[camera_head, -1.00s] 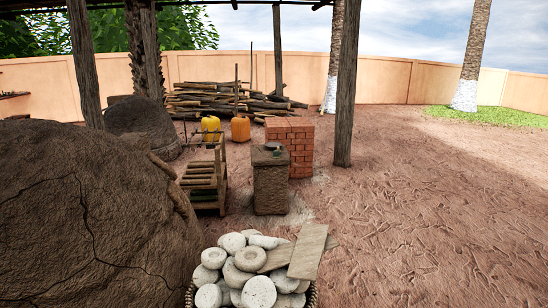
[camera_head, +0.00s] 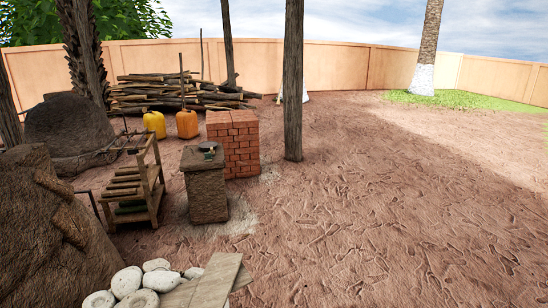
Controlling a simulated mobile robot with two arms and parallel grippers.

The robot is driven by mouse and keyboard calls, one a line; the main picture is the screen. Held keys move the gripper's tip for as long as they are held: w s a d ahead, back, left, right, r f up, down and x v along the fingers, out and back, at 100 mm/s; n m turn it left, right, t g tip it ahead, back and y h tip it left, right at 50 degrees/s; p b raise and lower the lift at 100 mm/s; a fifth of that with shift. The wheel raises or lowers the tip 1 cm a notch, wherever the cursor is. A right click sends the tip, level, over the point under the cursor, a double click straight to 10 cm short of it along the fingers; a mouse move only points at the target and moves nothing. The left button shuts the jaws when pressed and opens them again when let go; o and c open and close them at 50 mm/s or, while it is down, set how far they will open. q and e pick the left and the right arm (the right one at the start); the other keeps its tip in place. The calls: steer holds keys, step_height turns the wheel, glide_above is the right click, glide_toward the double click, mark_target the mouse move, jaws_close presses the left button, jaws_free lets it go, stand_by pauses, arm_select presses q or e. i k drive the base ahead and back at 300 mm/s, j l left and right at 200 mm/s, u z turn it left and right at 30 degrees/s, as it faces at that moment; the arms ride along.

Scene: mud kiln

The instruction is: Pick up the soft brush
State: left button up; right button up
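I cannot make out a soft brush for certain. A square mud pedestal (camera_head: 206,190) stands left of the middle, with a small dark round item (camera_head: 208,146) on its top, too small to identify. A wooden rack (camera_head: 133,186) with several slats stands left of the pedestal, and what lies on it is too small to tell. Neither of my grippers shows in the head view.
A large mud kiln (camera_head: 50,240) fills the lower left. White round stones (camera_head: 130,281) and boards (camera_head: 215,284) lie at the bottom. A brick stack (camera_head: 233,144) and a wooden post (camera_head: 293,85) stand behind the pedestal. The ground (camera_head: 400,210) to the right is clear.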

mark_target(208, 158)
steer(key=i+l+z, duration=0.6)
steer(key=i+z, duration=0.25)
steer(key=i, duration=0.2)
steer(key=i+u, duration=0.3)
steer(key=i, duration=0.3)
steer(key=i+l+u, duration=0.3)
steer(key=i, duration=0.3)
steer(key=i+j+u, duration=0.2)
steer(key=i+u, duration=0.2)
steer(key=i, duration=0.3)
steer(key=i+u, duration=0.4)
steer(key=i, duration=0.3)
steer(key=i+l+u, duration=0.2)
steer(key=i+u, duration=0.2)
steer(key=i, duration=0.3)
